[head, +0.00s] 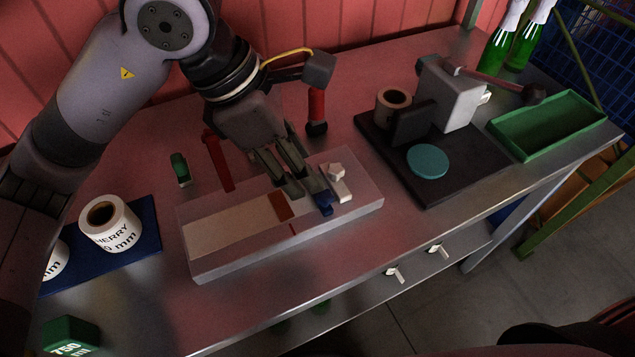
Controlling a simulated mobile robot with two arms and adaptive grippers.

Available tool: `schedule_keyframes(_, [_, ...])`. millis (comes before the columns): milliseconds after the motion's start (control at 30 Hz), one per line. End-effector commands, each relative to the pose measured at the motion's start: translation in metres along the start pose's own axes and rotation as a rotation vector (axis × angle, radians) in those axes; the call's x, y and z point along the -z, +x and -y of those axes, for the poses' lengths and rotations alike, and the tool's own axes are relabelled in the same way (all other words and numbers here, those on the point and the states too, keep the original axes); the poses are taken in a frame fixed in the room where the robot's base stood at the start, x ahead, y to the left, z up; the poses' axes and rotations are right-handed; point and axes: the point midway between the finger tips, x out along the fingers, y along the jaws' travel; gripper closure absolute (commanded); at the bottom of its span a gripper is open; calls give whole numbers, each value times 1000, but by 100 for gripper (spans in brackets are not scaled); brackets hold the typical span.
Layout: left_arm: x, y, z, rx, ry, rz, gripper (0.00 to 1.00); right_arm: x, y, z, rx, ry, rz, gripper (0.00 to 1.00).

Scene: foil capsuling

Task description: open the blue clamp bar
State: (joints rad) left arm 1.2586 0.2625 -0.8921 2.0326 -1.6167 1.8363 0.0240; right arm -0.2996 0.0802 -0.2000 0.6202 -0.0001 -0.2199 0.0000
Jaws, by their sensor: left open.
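The blue clamp bar (324,204) shows as a small blue piece near the right end of a long pale block (240,253) on the bench. My left gripper (303,188) is over the block with its fingers pointing down, right beside the blue piece. Its jaws are open. The fingers hide part of the bar, and I cannot tell whether they touch it. A pale knob (337,173) on a light strip stands just right of the bar. My right gripper is not in view.
A dark base (450,180) with a grey machine (447,98) and teal disc is to the right. A green tray (548,125) and green bottles (497,47) are farther right. Labelled rolls (111,223) stand on a blue mat at left.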

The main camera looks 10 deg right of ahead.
Motion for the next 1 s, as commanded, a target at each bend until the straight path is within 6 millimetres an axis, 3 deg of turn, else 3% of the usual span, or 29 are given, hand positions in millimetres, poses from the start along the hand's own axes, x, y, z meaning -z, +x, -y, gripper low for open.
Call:
schedule_keyframes(200, [0,43,1,3,0,0,59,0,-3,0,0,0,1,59])
schedule_keyframes(400, [0,64,0,1,-1,0,59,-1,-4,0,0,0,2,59])
schedule_keyframes(767, [0,69,0,0,0,0,59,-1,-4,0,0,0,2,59])
schedule_keyframes(1000, [0,68,0,0,0,0,75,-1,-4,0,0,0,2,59])
